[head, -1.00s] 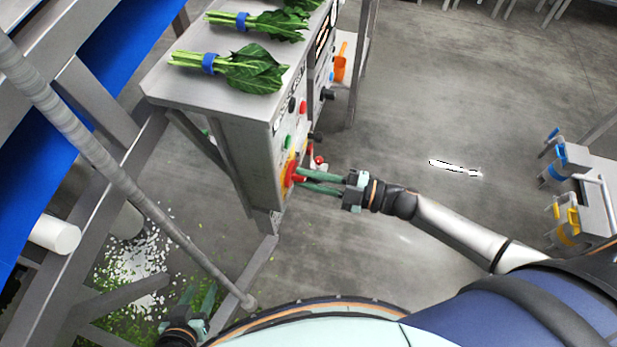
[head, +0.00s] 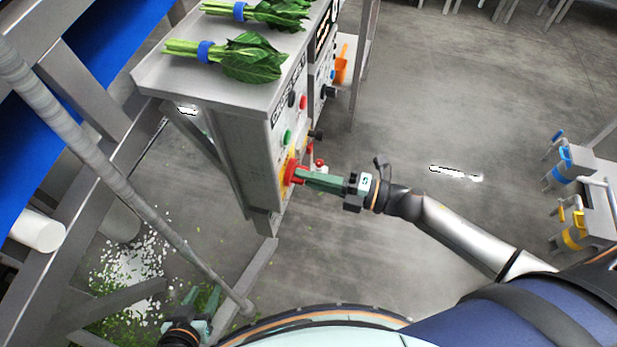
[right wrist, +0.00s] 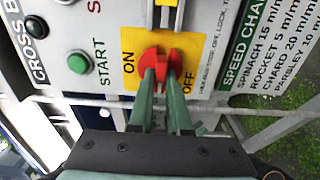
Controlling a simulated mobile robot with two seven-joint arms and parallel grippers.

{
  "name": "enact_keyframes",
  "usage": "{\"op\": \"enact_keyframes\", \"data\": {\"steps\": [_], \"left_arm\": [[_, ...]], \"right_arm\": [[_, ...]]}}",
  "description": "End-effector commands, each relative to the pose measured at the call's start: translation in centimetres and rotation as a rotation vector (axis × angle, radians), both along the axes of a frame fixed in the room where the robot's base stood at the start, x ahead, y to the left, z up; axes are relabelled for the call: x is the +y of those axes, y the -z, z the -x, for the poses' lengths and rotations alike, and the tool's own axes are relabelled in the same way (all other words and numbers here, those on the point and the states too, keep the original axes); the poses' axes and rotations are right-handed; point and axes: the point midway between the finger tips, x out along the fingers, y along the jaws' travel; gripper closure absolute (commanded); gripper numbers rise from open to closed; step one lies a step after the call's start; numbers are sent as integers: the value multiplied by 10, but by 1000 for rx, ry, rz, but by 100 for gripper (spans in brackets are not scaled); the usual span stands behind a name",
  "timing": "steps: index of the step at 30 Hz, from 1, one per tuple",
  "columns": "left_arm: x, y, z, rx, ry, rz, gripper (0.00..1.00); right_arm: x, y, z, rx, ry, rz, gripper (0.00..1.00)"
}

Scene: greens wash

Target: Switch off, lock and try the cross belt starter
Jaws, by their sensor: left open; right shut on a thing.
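The cross belt starter panel (head: 240,150) stands left of centre in the head view. Its red rotary handle (head: 290,172) sits on a yellow plate, also seen in the right wrist view as the handle (right wrist: 158,66) on the plate (right wrist: 131,45) marked ON and OFF. My right gripper (head: 304,177) is shut on the red handle, one finger on each side. A green START button (right wrist: 78,62) is beside the plate. A small red item (head: 319,163), perhaps a padlock, shows just behind my right fingers. My left gripper (head: 203,299) is open and empty, low at the left.
Bunches of greens (head: 245,57) lie on the panel's steel top. A blue conveyor belt (head: 90,90) and steel frame fill the left. Scraps litter the floor below. A stand with blue and yellow handles (head: 600,210) is at the far right; floor between is clear.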

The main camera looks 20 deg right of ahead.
Motion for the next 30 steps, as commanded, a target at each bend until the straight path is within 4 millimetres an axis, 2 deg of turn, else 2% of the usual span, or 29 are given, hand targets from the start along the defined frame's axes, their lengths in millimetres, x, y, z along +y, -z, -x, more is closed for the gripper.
{"op": "enact_keyframes", "data": {"steps": [17, 18, 24, 25, 30], "left_arm": [[1, 0, -3, -5, 1, -2, 50], [1, 0, -3, -5, 1, -2, 50], [1, 1, -2, -5, 1, -2, 50], [1, 1, -2, -5, 1, -2, 50], [1, 2, 0, -1, 1, -3, 50]], "right_arm": [[-1, 1, 0, -24, 0, 18, 100], [-1, 1, 0, -24, 0, 18, 80], [0, 1, 0, -23, 0, 17, 57], [0, 1, 0, -23, 0, 17, 54], [0, 0, 0, -22, 0, 16, 54]]}}
